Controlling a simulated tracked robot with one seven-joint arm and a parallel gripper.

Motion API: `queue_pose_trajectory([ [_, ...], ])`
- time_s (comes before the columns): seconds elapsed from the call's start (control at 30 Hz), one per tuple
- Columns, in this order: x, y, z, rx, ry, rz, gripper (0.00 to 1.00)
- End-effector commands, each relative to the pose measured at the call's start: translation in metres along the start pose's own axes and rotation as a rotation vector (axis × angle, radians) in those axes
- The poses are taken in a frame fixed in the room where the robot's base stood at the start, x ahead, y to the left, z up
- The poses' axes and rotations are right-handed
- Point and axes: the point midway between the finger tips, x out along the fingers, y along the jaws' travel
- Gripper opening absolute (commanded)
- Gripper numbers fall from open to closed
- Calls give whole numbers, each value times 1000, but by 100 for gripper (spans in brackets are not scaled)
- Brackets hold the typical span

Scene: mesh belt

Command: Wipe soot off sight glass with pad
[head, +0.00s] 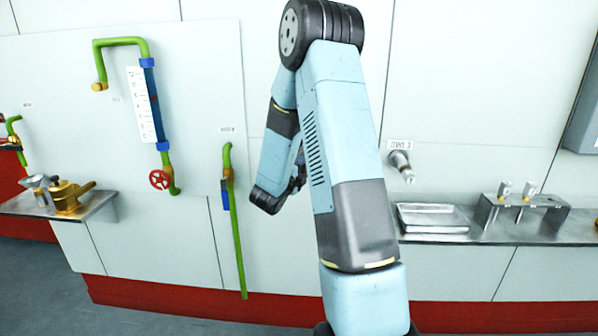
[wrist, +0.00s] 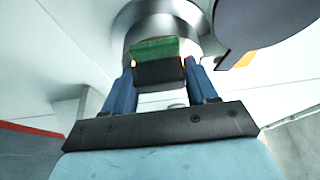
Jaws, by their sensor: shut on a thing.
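My gripper (wrist: 159,68) is shut on a pad (wrist: 154,48) in the wrist view. The pad has a green face and a dark block behind it, held between two blue fingers. Just beyond the pad is a round, shiny metal fitting (wrist: 134,20) on the pale wall, which may be the sight glass. The pad overlaps it in this view, and I cannot tell whether they touch. No soot can be made out. In the head view my arm hides the fitting, the pad and the fingertips.
A dark disc (wrist: 262,20) is close at the upper right of the wrist view. In the head view, a gauge (head: 144,104) with green pipes is on the left wall. A left shelf (head: 92,207) holds metal vessels; a right shelf (head: 470,232) holds trays and a rack (head: 548,200).

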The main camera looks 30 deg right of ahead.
Motion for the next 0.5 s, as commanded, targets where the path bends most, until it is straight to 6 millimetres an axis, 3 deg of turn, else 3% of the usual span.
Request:
queue_pose_trajectory([
  [0.5,8,0,3,1,0,0,33],
])
